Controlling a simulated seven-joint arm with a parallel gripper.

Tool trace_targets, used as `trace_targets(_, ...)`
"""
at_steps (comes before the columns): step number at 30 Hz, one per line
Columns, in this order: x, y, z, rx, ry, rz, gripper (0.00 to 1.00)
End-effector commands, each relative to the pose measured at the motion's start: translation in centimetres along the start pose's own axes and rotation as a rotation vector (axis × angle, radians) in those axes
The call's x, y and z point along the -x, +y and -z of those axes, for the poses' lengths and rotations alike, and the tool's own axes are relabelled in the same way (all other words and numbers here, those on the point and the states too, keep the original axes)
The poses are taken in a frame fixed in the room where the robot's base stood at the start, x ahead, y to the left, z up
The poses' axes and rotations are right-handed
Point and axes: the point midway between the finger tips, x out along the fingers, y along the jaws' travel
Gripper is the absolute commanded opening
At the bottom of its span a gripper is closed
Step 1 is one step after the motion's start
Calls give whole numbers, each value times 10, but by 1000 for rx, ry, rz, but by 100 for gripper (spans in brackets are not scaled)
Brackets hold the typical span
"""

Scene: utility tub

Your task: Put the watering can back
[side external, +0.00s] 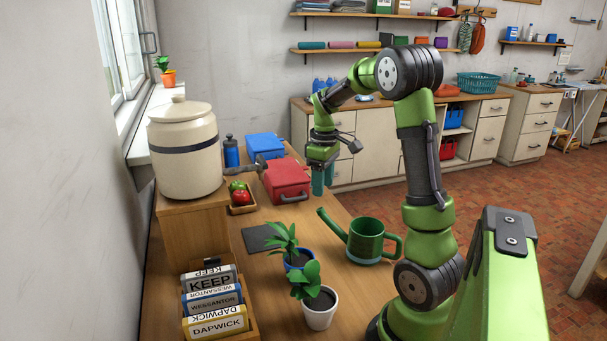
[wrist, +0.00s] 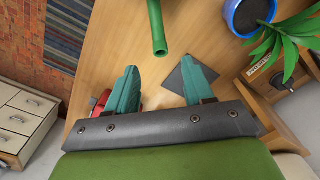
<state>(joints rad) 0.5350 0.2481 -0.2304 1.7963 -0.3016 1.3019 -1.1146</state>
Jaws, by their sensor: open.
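The green watering can (side external: 366,243) stands upright on the wooden table, its spout pointing up and left. In the wrist view only its green spout (wrist: 157,28) shows, at the top edge; the body is out of frame. My gripper (side external: 322,182) is in the air behind the can in the side view, fingers pointing down, apart from the can. In the wrist view the teal fingers of my gripper (wrist: 160,78) are spread with nothing between them. A dark square mat (side external: 263,238) lies bare on the table left of the can.
Two potted plants, blue pot (side external: 298,260) and white pot (side external: 319,309), stand near the can. A red case (side external: 285,182), a blue case (side external: 265,146) and a tomato tray (side external: 242,198) sit further back. A large crock (side external: 185,150) stands on a wooden box at left.

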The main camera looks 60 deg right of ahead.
Motion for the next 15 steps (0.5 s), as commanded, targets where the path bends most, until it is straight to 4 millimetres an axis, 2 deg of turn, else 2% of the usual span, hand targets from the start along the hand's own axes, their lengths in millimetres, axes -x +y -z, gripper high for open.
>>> trace_targets(1,-12,0,-1,0,-4,4,52)
trace_targets(9,-65,-1,-1,-2,-4,3,52)
trace_targets(15,-97,0,0,0,-2,2,52)
